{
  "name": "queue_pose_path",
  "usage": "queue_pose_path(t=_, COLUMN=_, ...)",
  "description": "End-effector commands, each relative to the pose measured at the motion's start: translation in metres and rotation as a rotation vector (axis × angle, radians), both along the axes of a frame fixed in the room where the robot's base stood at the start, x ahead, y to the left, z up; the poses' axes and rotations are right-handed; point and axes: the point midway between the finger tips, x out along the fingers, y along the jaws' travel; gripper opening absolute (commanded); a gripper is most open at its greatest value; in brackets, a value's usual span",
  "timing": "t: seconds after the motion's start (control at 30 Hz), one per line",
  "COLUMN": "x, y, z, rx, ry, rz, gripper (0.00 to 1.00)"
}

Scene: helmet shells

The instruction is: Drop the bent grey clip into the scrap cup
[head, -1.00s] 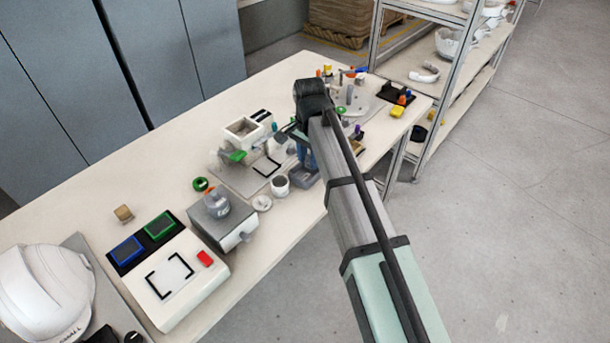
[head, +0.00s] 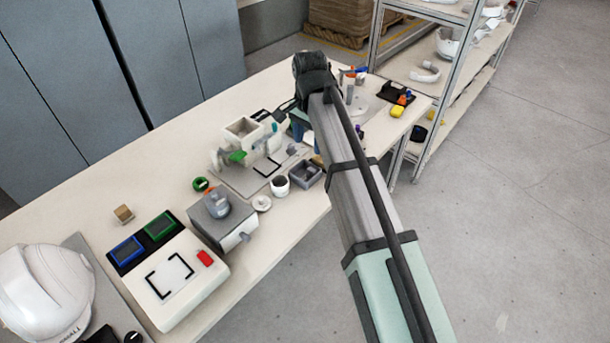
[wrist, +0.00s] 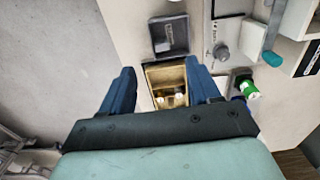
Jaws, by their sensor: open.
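My gripper (wrist: 161,70) is open, its two blue fingers apart with nothing held between them. It also shows in the head view (head: 299,126), partly hidden by my arm, near the grey work mat. A small grey piece, perhaps the bent clip (head: 292,150), lies on the mat; a grey piece (wrist: 221,51) also shows in the wrist view, right of the fingers. I cannot make out a clip shape. A white round cup with a dark inside (head: 280,184), perhaps the scrap cup, stands by the mat's front edge. Its label is not readable.
A dark grey square bin (head: 306,173) stands beside the cup and shows in the wrist view (wrist: 169,37). A brass-coloured tray (wrist: 166,82) with small pieces lies below my fingers. A green-and-white cylinder (wrist: 247,88) is at right.

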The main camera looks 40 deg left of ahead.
Motion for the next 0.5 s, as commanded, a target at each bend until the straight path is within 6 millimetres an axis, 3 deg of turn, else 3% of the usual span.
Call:
queue_pose_path(t=0.2, x=0.001, y=0.001, z=0.04, rx=0.002, ry=-0.001, rz=0.0, gripper=0.62)
queue_pose_path(t=0.5, x=0.0, y=0.0, z=0.071, rx=0.0, ry=0.0, rz=0.0, gripper=0.62)
